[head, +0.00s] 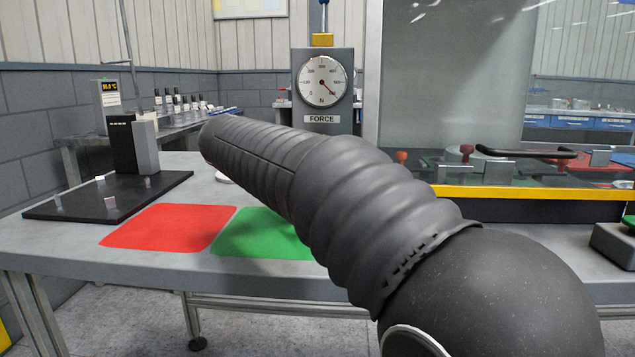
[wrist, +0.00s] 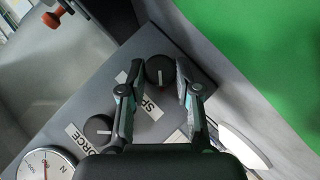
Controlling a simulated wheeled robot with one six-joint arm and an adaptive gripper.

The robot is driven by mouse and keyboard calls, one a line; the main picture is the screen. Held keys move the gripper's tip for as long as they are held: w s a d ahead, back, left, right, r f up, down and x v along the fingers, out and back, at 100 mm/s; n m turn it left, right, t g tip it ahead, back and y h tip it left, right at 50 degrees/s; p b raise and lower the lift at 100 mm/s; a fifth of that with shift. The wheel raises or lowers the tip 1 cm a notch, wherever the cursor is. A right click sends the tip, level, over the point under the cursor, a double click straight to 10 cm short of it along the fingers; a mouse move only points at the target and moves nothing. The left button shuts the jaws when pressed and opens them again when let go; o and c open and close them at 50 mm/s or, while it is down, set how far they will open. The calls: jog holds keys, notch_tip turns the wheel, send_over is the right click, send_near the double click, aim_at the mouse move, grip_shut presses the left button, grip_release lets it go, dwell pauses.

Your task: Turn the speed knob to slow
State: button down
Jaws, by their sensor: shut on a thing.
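In the wrist view, the speed knob (wrist: 160,71) is a round black knob with a white pointer line, on a grey panel. The pointer line runs roughly up and down in the picture. My gripper (wrist: 161,66) is shut on this knob, one finger on each side. A white label starting with "SP" lies just below the knob, partly covered by my left finger. The knob's slow and fast marks cannot be read. In the head view, my arm hides the gripper and the knob.
A second black knob (wrist: 98,128) sits close by on the panel, near the FORCE label. The force gauge (head: 322,82) stands behind my arm. A red mat (head: 168,228) and green mat (head: 262,234) lie on the grey table. A glass-fronted enclosure stands at right.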

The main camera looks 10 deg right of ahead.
jog(key=n+h, duration=0.1)
jog(key=h+b, duration=0.1)
jog(key=shift+a+f+n+h, duration=0.15)
jog(key=shift+f+n+h, duration=0.15)
jog(key=shift+n+h, duration=0.1)
jog(key=shift+f+n+t+h+b, duration=0.1)
jog(key=shift+n+t+h+b, duration=0.2)
jog(key=shift+n+h+b, duration=0.65)
jog(key=shift+n+h+p, duration=0.25)
jog(key=shift+h+p, duration=0.05)
jog(key=shift+h, duration=0.25)
jog(key=c, duration=0.8)
grip_release()
